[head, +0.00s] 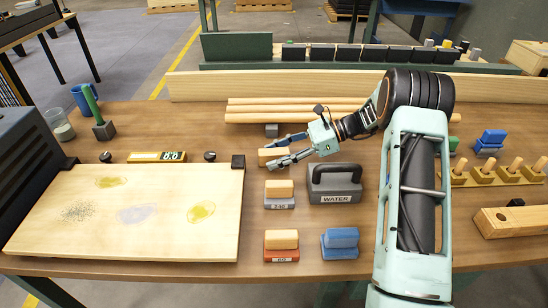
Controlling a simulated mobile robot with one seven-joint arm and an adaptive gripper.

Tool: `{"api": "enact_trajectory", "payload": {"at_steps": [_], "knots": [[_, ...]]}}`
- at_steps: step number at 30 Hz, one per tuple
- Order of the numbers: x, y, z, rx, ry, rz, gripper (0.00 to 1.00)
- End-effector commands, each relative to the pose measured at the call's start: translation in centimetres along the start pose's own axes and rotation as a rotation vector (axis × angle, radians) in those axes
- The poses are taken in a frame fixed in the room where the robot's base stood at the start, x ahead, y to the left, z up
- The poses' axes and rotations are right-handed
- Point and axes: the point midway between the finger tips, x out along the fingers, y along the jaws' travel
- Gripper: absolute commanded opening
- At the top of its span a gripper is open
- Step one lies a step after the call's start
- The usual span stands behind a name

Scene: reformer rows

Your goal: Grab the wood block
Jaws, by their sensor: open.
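A small light wood block (272,155) sits on the table, left of the grey WATER holder. My gripper (270,154) reaches in from the right, its fingers open with one on the far side and one on the near side of this block. Whether either finger touches it I cannot tell. The near finger hides part of the block. Two similar wood-topped blocks stand nearer the front: one on a grey labelled base (279,189) and one on a red labelled base (281,240).
The WATER holder (335,185) stands close under my wrist. A blue block (340,240) is in front. Wooden rods (300,110) lie behind the gripper. A large pale board (150,235) fills the left. Pegged wooden holders (490,178) are at right.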

Motion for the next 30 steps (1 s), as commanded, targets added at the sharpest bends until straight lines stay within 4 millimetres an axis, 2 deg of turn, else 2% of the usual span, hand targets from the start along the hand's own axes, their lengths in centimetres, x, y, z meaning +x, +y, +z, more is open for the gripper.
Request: {"api": "enact_trajectory", "payload": {"at_steps": [2,15,24,30], "knots": [[-0.1,0.0,0.0,0.000,0.000,0.000,0.45],[-0.1,0.0,0.0,0.000,0.000,0.000,0.00],[-0.2,0.0,0.3,-0.001,-0.001,0.000,0.00],[-0.9,0.0,2.0,-0.003,-0.002,0.000,0.00]]}}
